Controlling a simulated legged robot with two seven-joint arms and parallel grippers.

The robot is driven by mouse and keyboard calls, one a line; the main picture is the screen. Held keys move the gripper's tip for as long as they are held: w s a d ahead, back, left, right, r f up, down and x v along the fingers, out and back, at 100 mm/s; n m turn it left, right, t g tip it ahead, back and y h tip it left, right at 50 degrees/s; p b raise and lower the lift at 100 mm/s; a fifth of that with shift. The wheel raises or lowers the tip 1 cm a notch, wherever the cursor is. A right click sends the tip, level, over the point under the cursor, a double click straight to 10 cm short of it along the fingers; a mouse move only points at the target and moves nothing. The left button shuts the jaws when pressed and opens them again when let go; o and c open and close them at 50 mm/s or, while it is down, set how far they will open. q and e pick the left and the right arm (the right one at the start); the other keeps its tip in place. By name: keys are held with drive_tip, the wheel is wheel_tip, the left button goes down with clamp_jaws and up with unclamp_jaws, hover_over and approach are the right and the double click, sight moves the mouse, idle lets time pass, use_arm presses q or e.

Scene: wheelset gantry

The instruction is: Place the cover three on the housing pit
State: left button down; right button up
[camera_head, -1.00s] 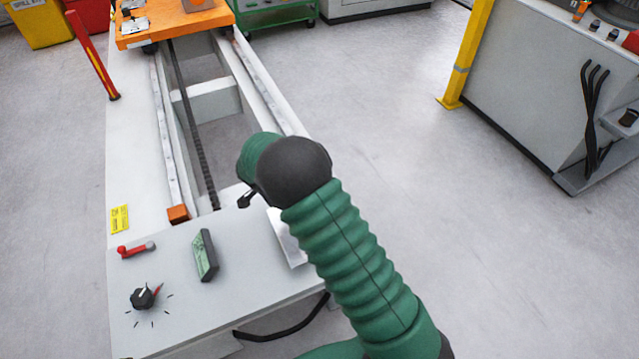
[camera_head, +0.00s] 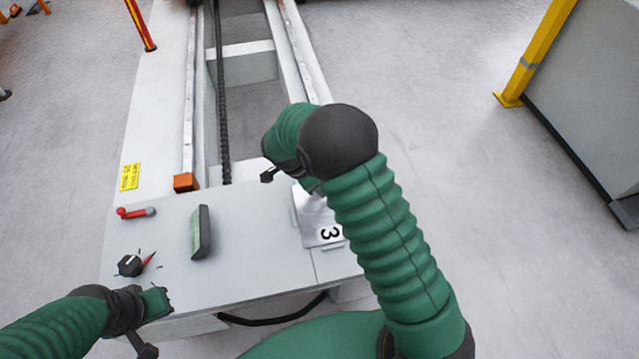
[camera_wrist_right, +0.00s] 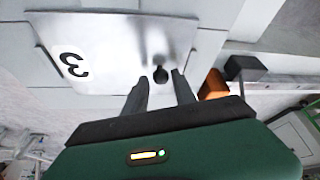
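Cover three is a flat silver plate (camera_head: 318,222) marked with a black 3. It lies on the right part of the grey bench top, partly hidden behind my right arm. In the right wrist view the plate (camera_wrist_right: 118,40) fills the upper middle, with a dark keyhole-shaped mark or knob near its lower edge. My right gripper (camera_wrist_right: 162,82) is open, its two fingers apart on either side of that dark spot; contact cannot be told. In the head view my left gripper (camera_head: 160,325) is at the lower left, off the bench front; its finger gap is unclear. I cannot identify the housing pit.
An orange block (camera_head: 186,182) ends one rail. A yellow post (camera_head: 535,55) and grey cabinet stand right; the floor between is clear.

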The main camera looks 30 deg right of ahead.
drive_tip(key=shift+o, duration=0.7)
drive_tip(key=shift+a+r, duration=0.15)
drive_tip(key=shift+a, duration=0.4)
drive_tip(key=shift+d, duration=0.35)
drive_tip(key=shift+d+r, duration=0.1)
drive_tip(key=shift+d, duration=0.05)
drive_tip(key=a+p+v, duration=0.1)
drive_tip(key=p+v, duration=0.2)
drive_tip(key=v, duration=0.8)
use_arm(q)
drive_tip(key=r, duration=0.3)
drive_tip(key=shift+a, duration=0.2)
use_arm(e)
drive_tip(key=s+n+t+y, duration=0.2)
drive_tip(key=s+n+y, duration=0.2)
drive_tip(key=s+n, duration=1.2)
drive_tip(key=shift+s+a+r+n+y, duration=0.3)
drive_tip(key=shift+s+n, duration=0.1)
drive_tip(key=shift+n, duration=0.3)
use_arm(q)
drive_tip(key=w+p+v, duration=0.2)
drive_tip(key=p+v, duration=0.7)
drive_tip(key=w+r+p+v, duration=0.1)
drive_tip(key=w+p+v, duration=0.1)
drive_tip(key=p+v, duration=0.8)
use_arm(e)
wheel_tip(320, 180, up, 19)
drive_tip(key=shift+r, duration=0.25)
